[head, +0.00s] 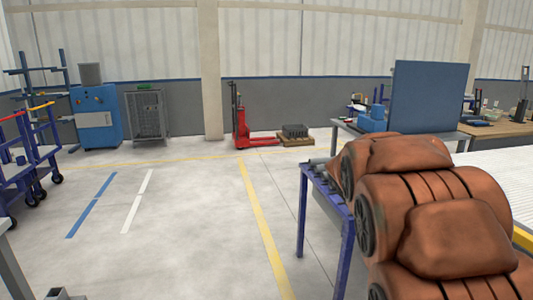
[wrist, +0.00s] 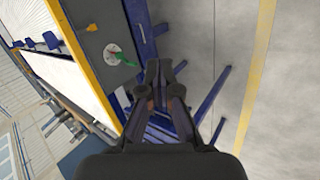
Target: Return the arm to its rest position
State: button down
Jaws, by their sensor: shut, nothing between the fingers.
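In the wrist view my gripper (wrist: 159,68) points away from the camera, its dark fingers drawn together and empty. Behind it are the bars of a blue metal frame (wrist: 212,92) and the grey floor. The gripper does not show in the head view. There, large copper-brown arm links of mine (head: 440,205) fill the lower right, folded close to the camera and hiding part of the blue rack (head: 346,245). Grey cylindrical pieces, perhaps pipes (head: 319,163), lie along the rack's top.
A white surface with a yellow edge (wrist: 88,48) lies left of my gripper in the wrist view, beside a dark panel with a round dial-like piece (wrist: 113,54). In the head view a red pallet jack (head: 241,125) and blue cabinet (head: 98,117) stand far back. The left-centre floor is clear.

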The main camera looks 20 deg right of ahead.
jog(key=s+a+r+n+y+p, duration=0.1)
jog(key=s+a+p, duration=0.3)
jog(key=a, duration=0.5)
jog(key=s+a+r+n+y+p, duration=0.1)
jog(key=s+a+r+y+p, duration=0.2)
jog(key=s+a, duration=0.3)
jog(key=s+a+r+n+y+p, duration=0.1)
jog(key=s+a+p, duration=0.4)
jog(key=a, duration=0.9)
notch_tip(320, 180, up, 2)
jog(key=shift+s+a+r+t+y+p, duration=0.15)
jog(key=shift+s+t+y+p, duration=0.3)
jog(key=shift+y, duration=0.45)
jog(key=shift+s, duration=0.1)
